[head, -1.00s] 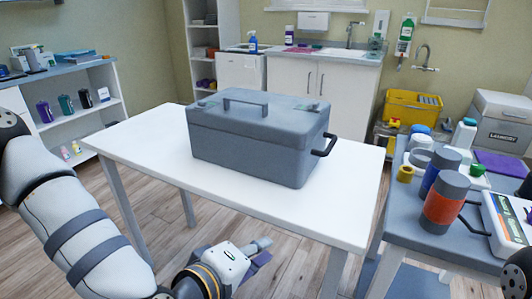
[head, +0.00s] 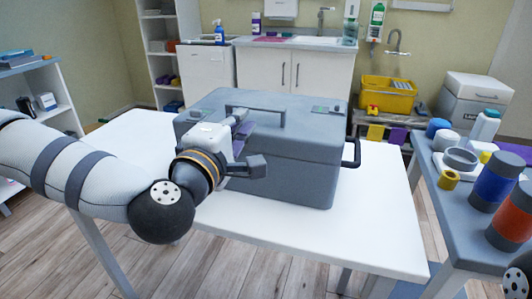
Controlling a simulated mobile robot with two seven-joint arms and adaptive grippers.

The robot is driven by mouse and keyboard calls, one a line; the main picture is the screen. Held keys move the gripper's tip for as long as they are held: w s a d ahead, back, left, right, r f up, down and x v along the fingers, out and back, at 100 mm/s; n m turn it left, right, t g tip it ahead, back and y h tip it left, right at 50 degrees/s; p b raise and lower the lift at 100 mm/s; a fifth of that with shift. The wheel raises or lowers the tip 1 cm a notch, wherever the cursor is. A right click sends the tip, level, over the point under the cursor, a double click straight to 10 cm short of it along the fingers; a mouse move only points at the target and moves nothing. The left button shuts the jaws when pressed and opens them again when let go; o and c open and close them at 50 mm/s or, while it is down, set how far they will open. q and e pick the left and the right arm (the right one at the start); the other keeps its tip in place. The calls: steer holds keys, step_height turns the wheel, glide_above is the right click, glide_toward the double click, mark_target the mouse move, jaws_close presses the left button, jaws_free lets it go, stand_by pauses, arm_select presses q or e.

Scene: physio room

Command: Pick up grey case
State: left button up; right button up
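The grey case (head: 285,165) sits closed on the white table (head: 370,225). It has a bar handle (head: 256,108) on its lid and a dark handle (head: 353,150) on its right side. My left gripper (head: 252,141) is in front of the case's left part, its fingers spread apart with nothing seen between them. It hides part of the case's front and lid edge. One finger shows near the lid handle and the other lower down; I cannot tell whether either touches the case. My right gripper is out of view; only a piece of that arm shows at the bottom right.
A grey side table (head: 440,212) at the right holds a blue bottle (head: 495,178), an orange bottle (head: 512,222) and several other containers. A yellow bin (head: 388,95) and a white box (head: 470,98) stand behind. The white table's front right is clear.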

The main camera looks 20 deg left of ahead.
mark_target(251, 105)
arm_select(q)
steer(key=w, duration=0.8)
steer(key=shift+w+a, duration=0.15)
steer(key=shift+a, duration=0.1)
jaws_close()
steer(key=shift+r, duration=0.25)
steer(key=shift+r, duration=0.15)
